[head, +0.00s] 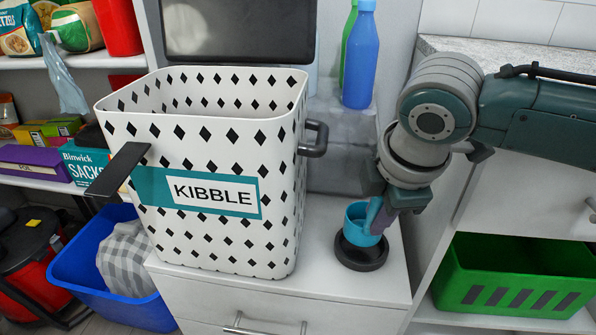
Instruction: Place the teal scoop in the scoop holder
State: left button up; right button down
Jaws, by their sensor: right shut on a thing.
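The teal scoop (358,226) is a small round cup, upright, with its open top showing. My right gripper (385,212) is shut on the scoop at its right side; its fingers hide part of that side. The scoop holder (361,258) is a low round black dish on the white cabinet top. The scoop's cup is lined up over the holder, its lower part within the holder's outline. I cannot tell whether the scoop rests on the holder's floor or hangs slightly above it. My left gripper does not show.
A large white KIBBLE bin (222,240) stands close left of the holder, its grey handle (314,139) sticking out toward it. A blue bottle (361,60) stands behind. The cabinet top (330,292) is clear in front. A green crate (515,270) sits lower right.

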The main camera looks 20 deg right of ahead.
notch_tip(320, 180, down, 3)
jog(key=shift+f+b, duration=0.1)
jog(key=shift+b, duration=0.55)
jog(key=shift+f, duration=0.25)
jog(key=shift+f, duration=0.15)
jog(key=c, duration=0.7)
grip_release()
jog(key=shift+c, duration=0.2)
jog(key=p+v, duration=0.6)
jog(key=v, duration=0.6)
jog(key=s+a+f+m+y, duration=0.1)
jog(key=s+a+m+y, duration=0.3)
jog(key=s+a, duration=0.5)
jog(key=s+d+m+h, duration=0.2)
jog(key=s+d+m, duration=0.2)
jog(key=s+m, duration=0.4)
jog(key=shift+d+r, duration=0.2)
jog(key=shift+d, duration=0.05)
